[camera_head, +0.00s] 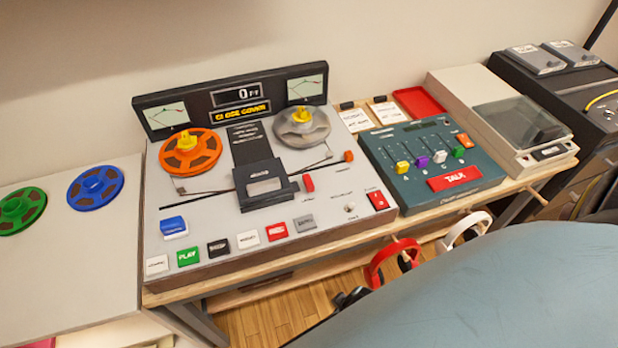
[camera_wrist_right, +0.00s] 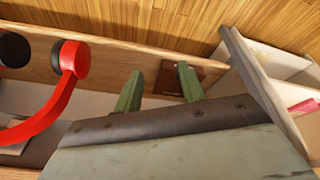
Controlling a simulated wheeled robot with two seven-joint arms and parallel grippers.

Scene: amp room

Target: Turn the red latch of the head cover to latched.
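The head cover (camera_head: 264,183) is a black block with a pale window in the middle of the grey tape deck (camera_head: 225,240). The small red latch (camera_head: 308,182) stands beside the cover's right edge, with a small label below it. I cannot tell its exact setting at this size. No gripper is near the cover or latch in the head view. My right gripper (camera_wrist_right: 160,73) shows only in the right wrist view, its two green fingers apart with nothing held. It is over a wooden shelf area, away from the latch. My left gripper is in neither view.
Orange (camera_head: 190,152) and grey (camera_head: 302,125) reels sit behind the cover. A row of push buttons lies in front. A teal mixer (camera_head: 430,160) stands right of the deck. Red headphones (camera_head: 392,262) are at the desk's front edge and also in the wrist view (camera_wrist_right: 70,75).

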